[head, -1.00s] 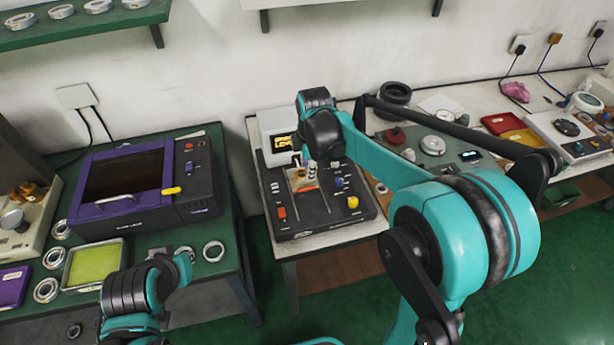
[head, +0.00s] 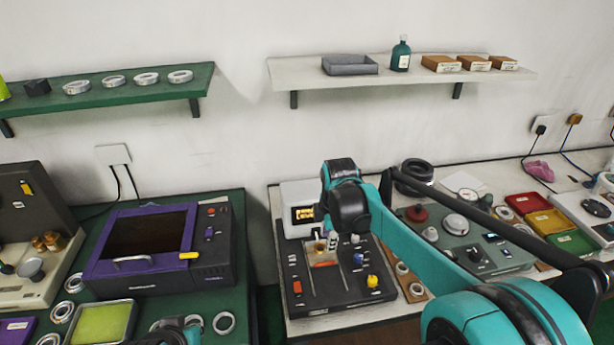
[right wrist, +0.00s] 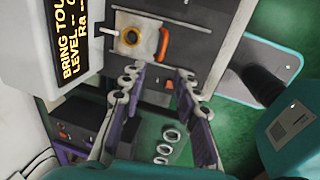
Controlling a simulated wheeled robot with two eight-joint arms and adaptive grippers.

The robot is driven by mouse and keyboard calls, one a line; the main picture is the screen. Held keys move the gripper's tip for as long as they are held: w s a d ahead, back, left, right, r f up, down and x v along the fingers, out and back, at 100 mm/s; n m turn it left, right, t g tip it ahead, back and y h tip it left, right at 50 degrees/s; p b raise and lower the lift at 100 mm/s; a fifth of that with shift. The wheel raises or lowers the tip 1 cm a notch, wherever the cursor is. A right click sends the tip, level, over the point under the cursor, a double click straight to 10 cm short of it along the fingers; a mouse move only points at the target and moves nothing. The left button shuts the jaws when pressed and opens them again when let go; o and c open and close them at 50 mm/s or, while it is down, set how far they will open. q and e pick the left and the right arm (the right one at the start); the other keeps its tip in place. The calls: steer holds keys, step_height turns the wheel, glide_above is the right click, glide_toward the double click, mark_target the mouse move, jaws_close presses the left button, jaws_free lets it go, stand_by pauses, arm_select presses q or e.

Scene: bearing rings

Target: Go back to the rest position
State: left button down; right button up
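My right gripper (right wrist: 160,82) shows open in the right wrist view, with a clear gap between its two fingers and nothing between them. In the head view its fingers (head: 333,238) are small and partly hidden by the wrist, in front of the tester's display. The dark tester (head: 310,285) stands on the white table, with a lit display (head: 303,214) and coloured knobs. A tan round piece (right wrist: 137,39) sits on the tester's light plate, beyond the fingertips and apart from them. Only a small bit of my left arm shows at the lower edge; its gripper is out of view.
A purple oven-like box (head: 150,250) and a green-padded tray (head: 102,322) stand on the green table at left, with metal rings around. A grey-green device (head: 470,240) and coloured trays (head: 550,222) lie at right. Two wall shelves (head: 400,77) hang above the tables.

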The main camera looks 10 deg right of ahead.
steer(key=s+d+m+t, duration=0.3)
steer(key=s+m+t, duration=0.2)
steer(key=s+m, duration=1.3)
steer(key=s, duration=0.3)
steer(key=shift+m, duration=0.3)
steer(key=shift+s+d+f, duration=0.1)
stand_by(0.6)
